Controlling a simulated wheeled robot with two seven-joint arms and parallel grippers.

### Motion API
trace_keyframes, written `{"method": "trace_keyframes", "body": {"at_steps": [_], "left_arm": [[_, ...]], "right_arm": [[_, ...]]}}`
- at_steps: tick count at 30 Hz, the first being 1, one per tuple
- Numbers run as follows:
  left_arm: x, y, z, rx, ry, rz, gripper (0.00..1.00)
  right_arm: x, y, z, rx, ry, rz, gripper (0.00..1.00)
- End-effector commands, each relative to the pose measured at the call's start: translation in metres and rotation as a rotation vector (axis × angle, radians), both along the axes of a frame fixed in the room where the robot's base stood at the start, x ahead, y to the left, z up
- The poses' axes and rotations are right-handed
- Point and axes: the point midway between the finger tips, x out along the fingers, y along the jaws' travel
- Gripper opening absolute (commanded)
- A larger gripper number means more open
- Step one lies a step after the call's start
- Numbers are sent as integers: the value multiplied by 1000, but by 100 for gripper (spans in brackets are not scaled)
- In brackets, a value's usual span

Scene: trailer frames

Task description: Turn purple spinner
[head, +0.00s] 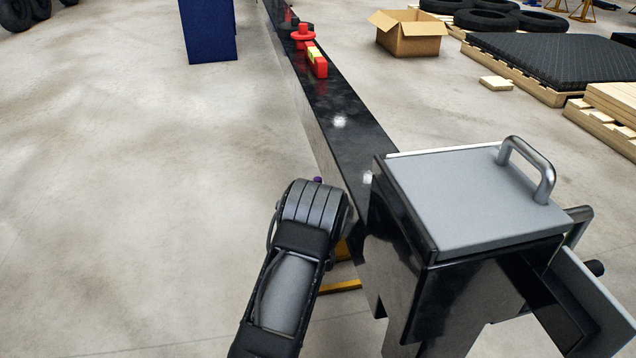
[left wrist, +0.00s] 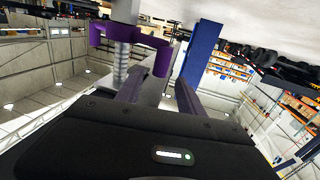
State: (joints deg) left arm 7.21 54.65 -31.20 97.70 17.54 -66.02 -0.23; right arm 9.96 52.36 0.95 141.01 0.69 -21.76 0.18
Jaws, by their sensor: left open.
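The purple spinner (left wrist: 128,38) shows in the left wrist view, around an upright threaded metal rod (left wrist: 121,65). In the head view only a small purple bit (head: 318,180) shows just past my left wrist; the rest is hidden behind my arm. My left gripper (left wrist: 162,82) is open, its two fingers pointing up toward the spinner in the left wrist view. The spinner's right end appears between the fingertips in the picture; I cannot tell whether they touch. In the head view the fingers are hidden. My right gripper is not in view.
A long black beam (head: 330,110) runs away from the grey box with a handle (head: 470,195). Red and yellow parts (head: 316,62) sit on the beam far off. A blue block (head: 209,35) stands at the back left.

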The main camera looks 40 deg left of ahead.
Motion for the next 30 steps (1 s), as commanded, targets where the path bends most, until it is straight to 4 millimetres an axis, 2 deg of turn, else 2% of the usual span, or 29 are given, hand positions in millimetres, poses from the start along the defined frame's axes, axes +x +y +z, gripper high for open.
{"method": "trace_keyframes", "body": {"at_steps": [3,10,21,30], "left_arm": [[15,13,-4,2,-2,1,45],[38,32,-3,1,-1,-1,45],[43,36,0,-1,1,-1,44],[43,36,0,-1,1,-1,20]], "right_arm": [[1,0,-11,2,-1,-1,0],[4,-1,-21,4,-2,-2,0],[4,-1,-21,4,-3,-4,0],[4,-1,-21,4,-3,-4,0]]}}
